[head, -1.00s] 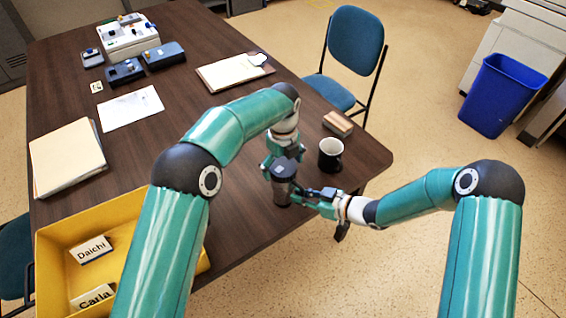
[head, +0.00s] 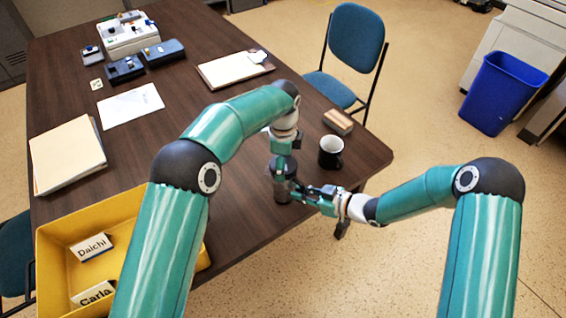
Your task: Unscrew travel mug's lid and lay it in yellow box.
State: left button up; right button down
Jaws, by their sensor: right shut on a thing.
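The dark travel mug (head: 282,191) stands upright near the table's front right edge. Its dark lid (head: 280,166) is at the top, under my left gripper (head: 282,158). The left gripper comes down from above and is seen edge-on, so its grip on the lid cannot be made out. My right gripper (head: 299,190) is shut on the mug's body from the right. The yellow box (head: 135,232) is at the table's front left, partly hidden behind my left arm; no lid shows in its visible part.
A black mug (head: 331,153) stands just right of the travel mug, with a wooden-topped block (head: 338,121) behind it. White cards reading Daichi (head: 91,248) and Carla (head: 94,294) are at the box. A clipboard (head: 233,69) and folders (head: 67,157) lie farther off.

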pick_arm(q)
jog(key=n, duration=0.6)
jog(key=shift+n, duration=0.3)
jog(key=n, duration=1.2)
jog(key=shift+d+n, duration=0.1)
jog(key=shift+n, duration=0.2)
jog(key=n, duration=0.4)
jog(key=shift+r, duration=0.1)
jog(key=n, duration=0.3)
jog(key=shift+r, duration=0.2)
jog(key=shift+r, duration=0.9)
